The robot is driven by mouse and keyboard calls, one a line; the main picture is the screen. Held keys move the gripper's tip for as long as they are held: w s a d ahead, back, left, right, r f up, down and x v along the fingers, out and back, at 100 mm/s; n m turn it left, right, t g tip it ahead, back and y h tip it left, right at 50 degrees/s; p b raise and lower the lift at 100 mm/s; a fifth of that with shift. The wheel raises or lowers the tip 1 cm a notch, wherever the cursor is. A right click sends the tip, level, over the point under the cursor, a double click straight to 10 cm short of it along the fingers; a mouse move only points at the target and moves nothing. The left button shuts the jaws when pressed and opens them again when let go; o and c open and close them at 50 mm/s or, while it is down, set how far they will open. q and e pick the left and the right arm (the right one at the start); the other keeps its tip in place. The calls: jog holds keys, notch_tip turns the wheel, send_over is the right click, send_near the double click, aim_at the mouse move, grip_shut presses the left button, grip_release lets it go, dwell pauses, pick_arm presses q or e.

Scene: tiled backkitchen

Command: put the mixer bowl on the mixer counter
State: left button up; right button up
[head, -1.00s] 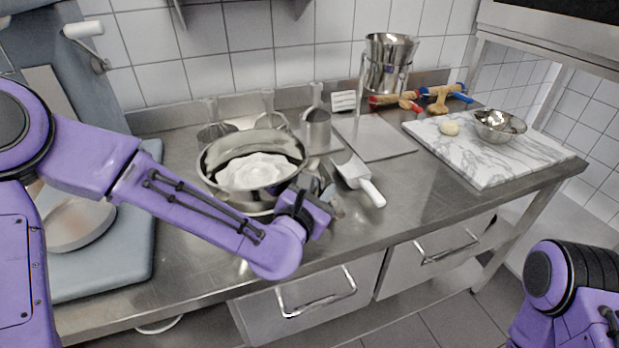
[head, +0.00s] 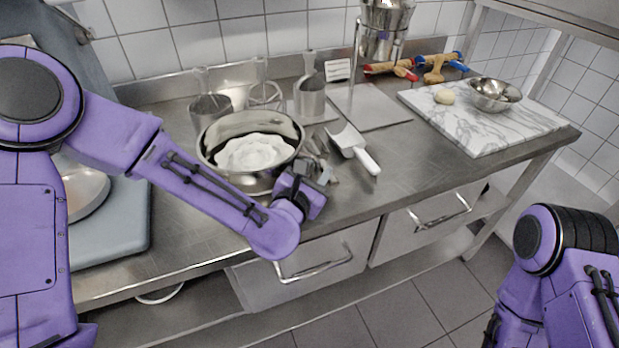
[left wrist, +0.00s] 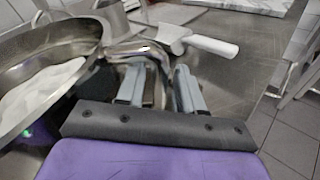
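The mixer bowl (head: 215,160) is a wide steel bowl with white powder inside, upright at the front middle of the steel counter. It also shows at the left of the left wrist view (left wrist: 60,42). My left gripper (head: 322,172) is at its right side, with its fingers (left wrist: 160,88) closed around a metal part there, apparently the bowl's handle. The fingers hide much of the grip. I cannot tell whether the bowl's base touches the counter. My right arm is at the lower right; its gripper is out of view. No surface is clearly marked as the mixer counter.
A white-handled scoop (head: 346,139) lies right of the bowl. Steel pots (head: 210,108) and a measuring jug (head: 309,98) stand behind it. A marble board (head: 480,132) with dough and a small bowl is at right. A blue-grey machine (head: 115,235) stands at left behind my arm.

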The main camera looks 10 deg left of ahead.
pick_arm(q)
jog(key=b+v, duration=0.1)
jog(key=v, duration=0.3)
jog(key=shift+s+a+r+p, duration=0.2)
jog(key=shift+s+r+p, duration=0.5)
jog(key=shift+s+p, duration=0.35)
jog(key=p+v, duration=0.2)
jog(key=p, duration=0.6)
jog(key=shift+s, duration=0.2)
jog(key=shift+f+p+v, duration=0.25)
jog(key=shift+p+v, duration=0.35)
jog(key=shift+v, duration=0.6)
jog(key=shift+s, duration=0.25)
jog(key=shift+f, duration=0.2)
jog(key=shift+a, duration=0.1)
